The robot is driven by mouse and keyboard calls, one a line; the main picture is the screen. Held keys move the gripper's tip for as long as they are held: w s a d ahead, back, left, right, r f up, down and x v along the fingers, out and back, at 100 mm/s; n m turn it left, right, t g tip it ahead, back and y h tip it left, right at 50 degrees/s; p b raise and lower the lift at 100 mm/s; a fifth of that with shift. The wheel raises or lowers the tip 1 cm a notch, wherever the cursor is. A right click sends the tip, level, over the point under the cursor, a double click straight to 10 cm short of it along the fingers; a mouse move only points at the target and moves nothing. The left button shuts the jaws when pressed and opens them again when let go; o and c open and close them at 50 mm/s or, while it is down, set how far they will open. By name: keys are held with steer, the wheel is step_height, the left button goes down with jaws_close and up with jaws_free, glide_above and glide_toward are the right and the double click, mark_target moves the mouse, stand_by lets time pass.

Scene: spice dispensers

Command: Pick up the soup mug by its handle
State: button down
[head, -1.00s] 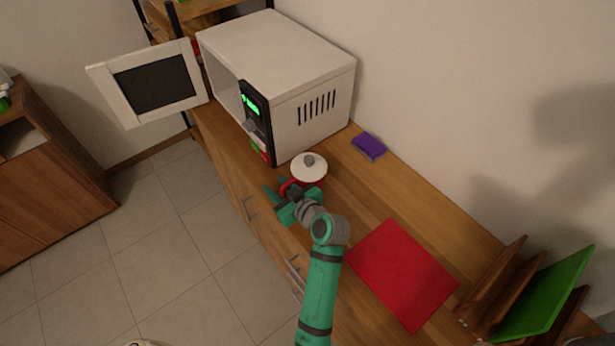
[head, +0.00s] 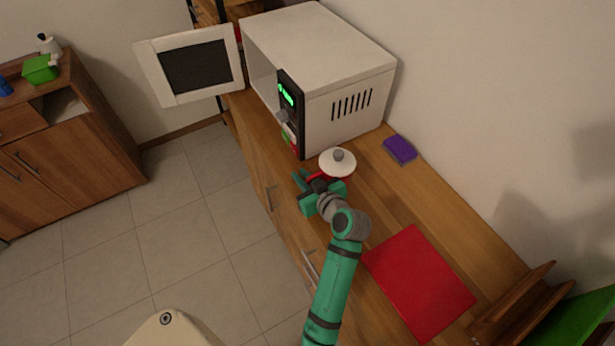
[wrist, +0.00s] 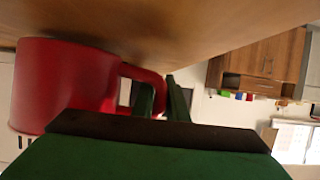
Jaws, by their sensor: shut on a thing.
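The red soup mug with its white lid (head: 338,161) and grey knob is on the wooden counter beside the microwave's front corner. In the head view only a little red shows below the lid. The wrist view, which is upside down, shows the red mug body (wrist: 65,85) at left with its base at or very close to the counter; I cannot tell if there is a gap. My gripper (head: 319,184) is at the mug's near side. In the wrist view its green fingers (wrist: 162,98) are shut on the mug's red handle (wrist: 148,76). The mug looks upright.
The white microwave (head: 345,95) stands behind, its door (head: 192,68) swung open to the left. A purple sponge (head: 400,150) lies to the right near the wall. A red board (head: 418,283) lies flat nearer me, with a wooden rack (head: 510,305) beyond it.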

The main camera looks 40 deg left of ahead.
step_height(320, 180, up, 2)
steer(key=shift+r, duration=0.25)
steer(key=s+a+r, duration=0.3)
steer(key=s+r, duration=0.6)
steer(key=s, duration=0.4)
steer(key=shift+s+a+r, duration=0.25)
steer(key=shift+a+r, duration=0.1)
steer(key=shift+a, duration=0.05)
